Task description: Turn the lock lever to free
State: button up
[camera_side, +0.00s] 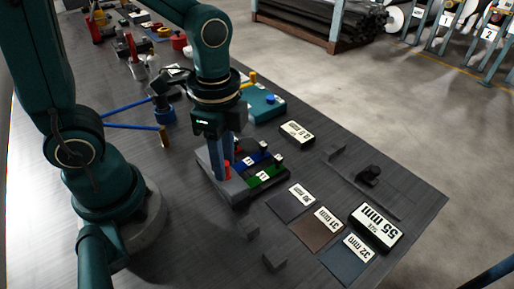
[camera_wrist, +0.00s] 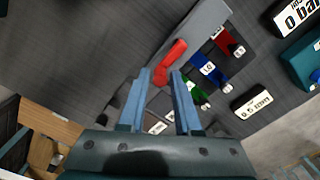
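The lock lever is a red handle (camera_wrist: 171,57) on a grey block (camera_wrist: 197,48) in the wrist view. In the side view only a small red part (camera_side: 228,166) shows near my fingers. My gripper (camera_wrist: 160,73) has two blue fingers with a clear gap between them, and the lever lies just beyond the tips. In the side view my gripper (camera_side: 224,178) points down over the grey block, hiding most of the lever. I cannot tell whether a finger touches it.
Red, blue (camera_wrist: 208,67) and green (camera_wrist: 194,96) numbered pieces sit beside the lever. A teal box (camera_side: 264,105) stands behind, and a blue-armed stand (camera_side: 130,126) is at left.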

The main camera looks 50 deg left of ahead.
grip_shut()
jog(key=n, duration=0.1)
jog(key=w+n, duration=0.1)
jog(key=n, duration=0.2)
jog(key=shift+w+a, duration=0.15)
jog(key=shift+w, duration=0.1)
jog(key=n, duration=0.1)
jog(key=w+n, duration=0.1)
jog(key=n, duration=0.2)
jog(key=shift+w+a+n, duration=0.15)
jog(key=shift+a+n, duration=0.25)
jog(key=n, duration=0.2)
jog(key=w+a+n, duration=0.1)
jog(key=n, duration=0.1)
jog(key=shift+a, duration=0.2)
jog(key=shift+w+a+n, duration=0.1)
jog(key=shift+a+n, duration=0.3)
jog(key=shift+n, duration=0.85)
jog(key=shift+a+n, duration=0.35)
jog(key=shift+n, duration=0.9)
